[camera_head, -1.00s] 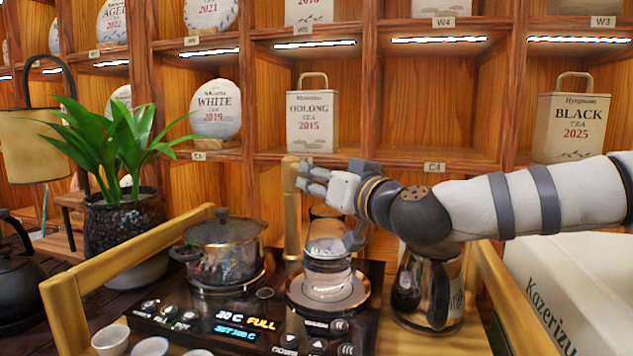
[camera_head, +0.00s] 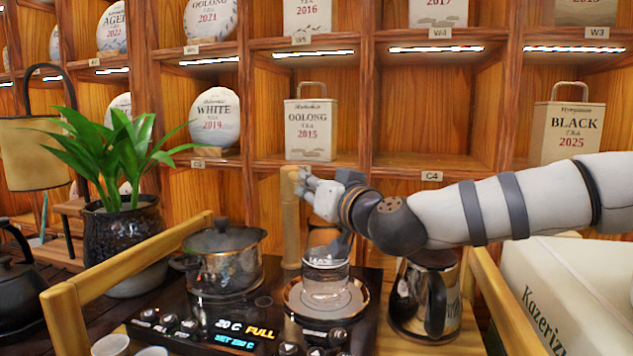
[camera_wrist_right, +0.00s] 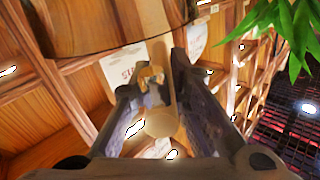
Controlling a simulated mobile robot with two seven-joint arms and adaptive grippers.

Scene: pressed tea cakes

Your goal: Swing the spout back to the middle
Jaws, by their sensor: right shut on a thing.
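The spout's pale bamboo upright (camera_head: 290,225) stands at the back of the black tea stove (camera_head: 262,316), between the steel pot (camera_head: 228,262) and the glass kettle (camera_head: 326,276). My right gripper (camera_head: 306,186) is at the upright's top, just to its right, above the glass kettle. In the right wrist view, a pale bamboo rod with a rounded end, the spout (camera_wrist_right: 162,122), lies between the two dark fingers of the right gripper (camera_wrist_right: 165,105), which is shut on it. In the head view the gripper hides most of the spout. My left gripper is not in view.
A leafy potted plant (camera_head: 122,235) stands left of the stove. A steel jug (camera_head: 425,300) stands at right, under my right arm. The bamboo tray rail (camera_head: 125,262) edges the stove. Shelves with tea boxes (camera_head: 311,130) rise behind.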

